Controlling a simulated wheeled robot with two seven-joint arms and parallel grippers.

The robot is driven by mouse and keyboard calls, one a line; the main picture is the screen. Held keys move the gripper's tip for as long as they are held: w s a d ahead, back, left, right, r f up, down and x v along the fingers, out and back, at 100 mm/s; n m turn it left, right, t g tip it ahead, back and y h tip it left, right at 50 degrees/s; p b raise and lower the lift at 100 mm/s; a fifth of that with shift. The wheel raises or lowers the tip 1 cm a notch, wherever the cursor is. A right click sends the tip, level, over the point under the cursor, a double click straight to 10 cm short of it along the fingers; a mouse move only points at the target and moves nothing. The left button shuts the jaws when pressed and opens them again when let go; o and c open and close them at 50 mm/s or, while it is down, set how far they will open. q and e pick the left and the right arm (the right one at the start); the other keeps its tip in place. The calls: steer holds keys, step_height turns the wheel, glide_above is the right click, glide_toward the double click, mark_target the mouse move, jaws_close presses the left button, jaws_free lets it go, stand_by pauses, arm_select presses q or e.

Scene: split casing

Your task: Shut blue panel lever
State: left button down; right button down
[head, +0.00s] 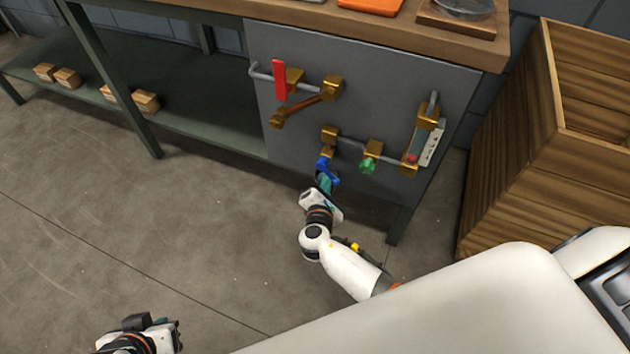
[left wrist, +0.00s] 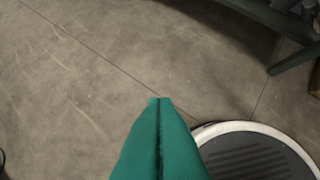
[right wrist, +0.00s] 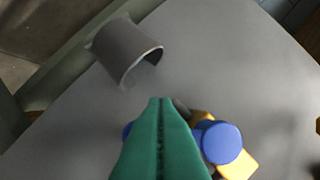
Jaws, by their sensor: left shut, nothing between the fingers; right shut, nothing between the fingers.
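The blue lever (head: 325,167) hangs low on the grey panel (head: 385,85), below a brass fitting at the left end of the lower pipe. In the right wrist view its round blue end (right wrist: 222,142) shows just right of my fingers, with a bit of blue at their left. My right gripper (head: 326,184) is at the lever; its teal fingers (right wrist: 160,102) are shut with nothing between them and hide part of the lever. I cannot tell whether they touch it. My left gripper (head: 170,326) is low at the left, over the floor, its teal fingers (left wrist: 159,101) shut and empty.
A red lever (head: 279,80) and a green knob (head: 368,165) are on the same panel. A grey curved piece (right wrist: 126,50) stands out from the panel left of my right fingers. A wooden crate (head: 510,130) stands at the right. The floor at left is clear.

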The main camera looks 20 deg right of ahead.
mark_target(334, 181)
arm_select(q)
steer(key=s+a+r+g+p, duration=0.2)
steer(key=s+p, duration=0.1)
steer(key=s, duration=0.1)
arm_select(e)
steer(key=r+n+p, duration=0.1)
steer(key=s+d+n+g+h+p, duration=0.1)
steer(key=n+p, duration=0.1)
steer(key=shift+d+r+g, duration=0.1)
steer(key=shift+r+g, duration=0.2)
steer(key=shift+r, duration=0.05)
steer(key=n+p, duration=0.1)
steer(key=p, duration=0.1)
steer(key=r+n+g+p, duration=0.1)
steer(key=p, duration=0.1)
steer(key=shift+s+d+n+h, duration=0.25)
steer(key=shift+s+n+h, duration=0.05)
steer(key=shift+h, duration=0.1)
arm_select(q)
steer(key=s+f+g, duration=0.1)
steer(key=s+f, duration=0.1)
steer(key=f, duration=1.1)
steer(key=s+f, duration=0.3)
steer(key=f, duration=0.9)
steer(key=shift+a+f+g+y, duration=0.3)
steer(key=shift+f+g, duration=0.1)
arm_select(e)
steer(key=shift+r, duration=0.15)
steer(key=shift+w, duration=0.1)
